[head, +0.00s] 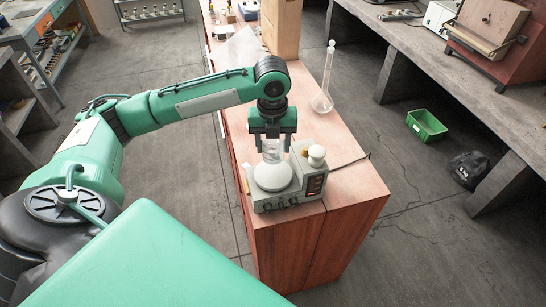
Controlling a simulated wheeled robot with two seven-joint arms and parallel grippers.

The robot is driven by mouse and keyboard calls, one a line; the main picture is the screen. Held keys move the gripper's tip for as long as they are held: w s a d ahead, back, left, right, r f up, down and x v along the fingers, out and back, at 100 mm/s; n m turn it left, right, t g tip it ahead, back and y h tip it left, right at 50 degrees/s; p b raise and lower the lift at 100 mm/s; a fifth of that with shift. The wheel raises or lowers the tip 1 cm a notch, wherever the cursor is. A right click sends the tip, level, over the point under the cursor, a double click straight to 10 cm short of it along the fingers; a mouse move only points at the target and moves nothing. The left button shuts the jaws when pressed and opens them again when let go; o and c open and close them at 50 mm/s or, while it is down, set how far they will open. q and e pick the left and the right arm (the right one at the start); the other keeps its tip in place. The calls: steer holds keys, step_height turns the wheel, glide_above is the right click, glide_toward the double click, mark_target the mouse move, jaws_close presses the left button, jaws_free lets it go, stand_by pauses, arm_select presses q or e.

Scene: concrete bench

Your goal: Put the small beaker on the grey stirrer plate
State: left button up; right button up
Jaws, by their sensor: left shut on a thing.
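The small beaker (272,151) is clear glass and sits between the fingers of my left gripper (273,143). My left gripper is shut on it and points down, above the stirrer. The grey stirrer (288,198) stands at the near end of the wooden bench, with a round pale plate (272,177) on top. The beaker's lower end is over or at the back part of the plate. I cannot tell whether it touches. My right gripper is not in view.
A white round-topped knob or cap (316,153) stands at the stirrer's right rear. A tall glass flask (324,90) is farther back on the bench top (350,185). A wooden box (282,28) stands behind. A green crate (426,125) and dark bag (468,168) are on the floor.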

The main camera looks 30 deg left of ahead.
mark_target(273, 159)
arm_select(q)
step_height(273, 159, down, 2)
steer(key=shift+f, duration=0.2)
step_height(273, 159, down, 3)
steer(key=shift+f+p, duration=0.15)
steer(key=shift+p, duration=0.35)
steer(key=shift+f, duration=0.35)
steer(key=shift+f, duration=0.1)
steer(key=o, duration=1)
steer(key=shift+o, duration=0.2)
step_height(273, 159, up, 11)
steer(key=b, duration=0.2)
steer(key=shift+b, duration=0.4)
steer(key=shift+r, duration=0.65)
